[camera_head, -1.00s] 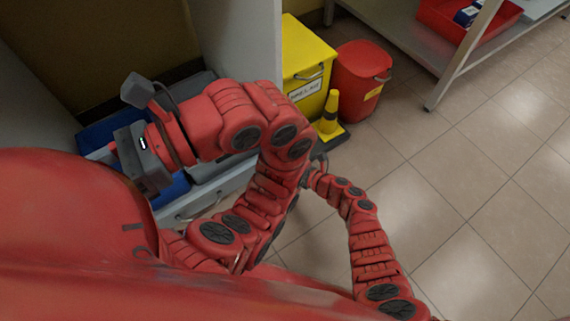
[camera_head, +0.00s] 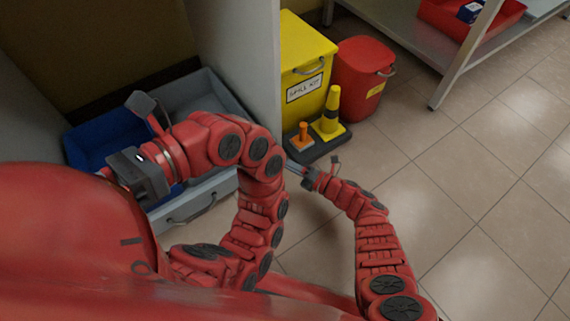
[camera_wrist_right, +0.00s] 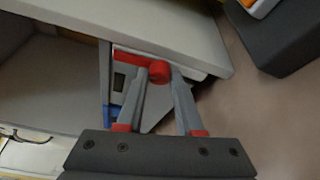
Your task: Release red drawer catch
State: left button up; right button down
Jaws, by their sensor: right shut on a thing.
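The red catch (camera_wrist_right: 132,58) is a short red bar with a round knob, on the pale cabinet's edge in the right wrist view. My right gripper (camera_wrist_right: 160,72) is shut on its knob, with the grey fingers converging there. In the head view my right gripper (camera_head: 292,167) reaches the lower edge of the cabinet side, and the catch itself is hidden there. The grey drawer (camera_head: 228,88) stands open, with a bar handle (camera_head: 190,209) on its front. My left gripper (camera_head: 108,172) is over the drawer's left part; its finger opening is unclear.
A blue bin (camera_head: 100,140) sits in the drawer. A yellow spill kit box (camera_head: 306,75), a red bucket (camera_head: 362,78), a yellow cone (camera_head: 331,112) and a small orange cone (camera_head: 303,135) stand right of the cabinet. A metal shelf (camera_head: 440,85) is behind. The tiled floor at right is clear.

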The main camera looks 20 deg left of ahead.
pick_arm(q)
jog(key=shift+f, duration=0.15)
dwell(0.4)
pick_arm(e)
jog(key=c, duration=0.5)
grip_release()
jog(key=shift+c, duration=0.2)
pick_arm(q)
jog(key=r+t+p, duration=0.1)
jog(key=r+t+y+p, duration=0.1)
jog(key=t+p, duration=0.1)
jog(key=shift+w+a+r+y, duration=0.15)
jog(key=shift+a+r+y, duration=0.15)
jog(key=shift+r, duration=0.1)
pick_arm(e)
jog(key=f+v, duration=0.1)
jog(key=v, duration=1.6)
jog(key=shift+d+r, duration=0.2)
jog(key=shift+r, duration=0.1)
pick_arm(q)
jog(key=shift+r+p, duration=0.1)
jog(key=shift+p, duration=0.2)
pick_arm(e)
jog(key=shift+r, duration=0.1)
